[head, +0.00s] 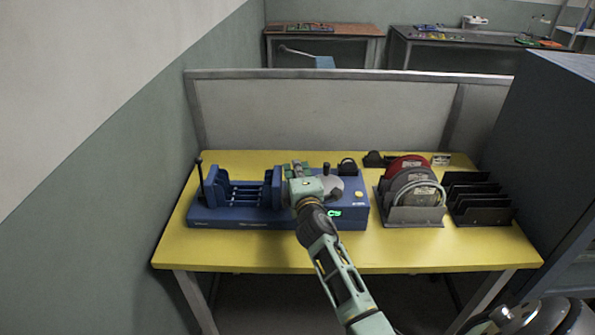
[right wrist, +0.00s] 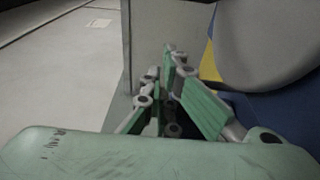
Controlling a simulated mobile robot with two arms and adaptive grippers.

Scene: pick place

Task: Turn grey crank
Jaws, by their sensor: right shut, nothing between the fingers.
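The blue machine (head: 255,216) stands on the left part of the yellow table, with a green display on its front. A grey rounded part (head: 331,188), which looks like the crank, sits on its right half, partly hidden by my right gripper. In the right wrist view this grey round surface (right wrist: 270,40) fills the upper right, close to the fingers. My right gripper (head: 297,168) is over the machine, just left of the grey part. Its fingers (right wrist: 175,68) are shut and empty, and contact with the crank cannot be told. My left gripper is not in view.
Red and grey discs (head: 408,172) stand in a grey holder right of the machine. A black slotted rack (head: 478,197) is beside it. A low partition (head: 320,108) closes the table's back. The yellow table's front strip (head: 270,250) is clear.

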